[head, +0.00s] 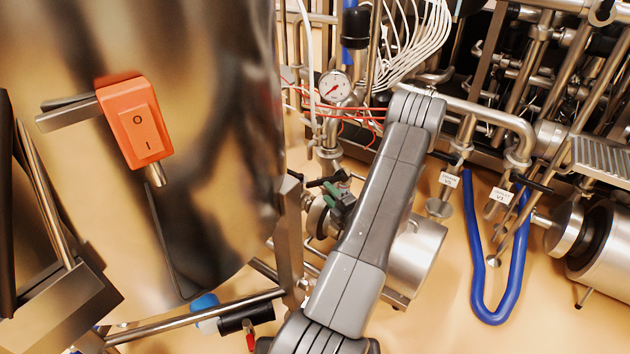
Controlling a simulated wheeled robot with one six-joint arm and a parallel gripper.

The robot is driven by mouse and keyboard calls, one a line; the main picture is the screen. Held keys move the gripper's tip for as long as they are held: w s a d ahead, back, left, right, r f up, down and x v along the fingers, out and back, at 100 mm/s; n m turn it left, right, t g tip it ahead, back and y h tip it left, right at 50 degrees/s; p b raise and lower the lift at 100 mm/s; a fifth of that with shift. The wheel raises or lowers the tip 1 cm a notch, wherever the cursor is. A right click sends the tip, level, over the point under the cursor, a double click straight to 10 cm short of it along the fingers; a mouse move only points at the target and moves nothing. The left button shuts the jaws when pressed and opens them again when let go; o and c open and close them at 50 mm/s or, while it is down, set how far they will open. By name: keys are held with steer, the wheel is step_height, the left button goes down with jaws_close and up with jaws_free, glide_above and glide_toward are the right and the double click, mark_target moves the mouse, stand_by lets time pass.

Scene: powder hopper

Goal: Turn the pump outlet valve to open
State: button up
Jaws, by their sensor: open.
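My gripper is not in view; my grey arm (370,220) crosses the middle of the head view and hides what is behind it. Two black valve handles show right of the arm, one (445,157) above a white tag (449,180) and one (532,183) beside a tag (499,196) that seems to read V3. Another black handle (328,180) sits left of the arm, near a green and dark part (341,197). I cannot tell which of these is the pump outlet valve. A steel cylindrical body (418,252) is partly hidden behind the arm.
A large shiny steel hopper (215,130) with an orange switch box (135,122) fills the left. A pressure gauge (334,87) stands at the back. A blue hose (476,250) loops down at right, near a steel motor (605,245). Dense pipes crowd the upper right.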

mark_target(320, 185)
steer(key=b+x, duration=0.1)
steer(key=x, duration=0.7)
steer(key=shift+w+a, duration=0.15)
steer(key=shift+w, duration=0.05)
jaws_close()
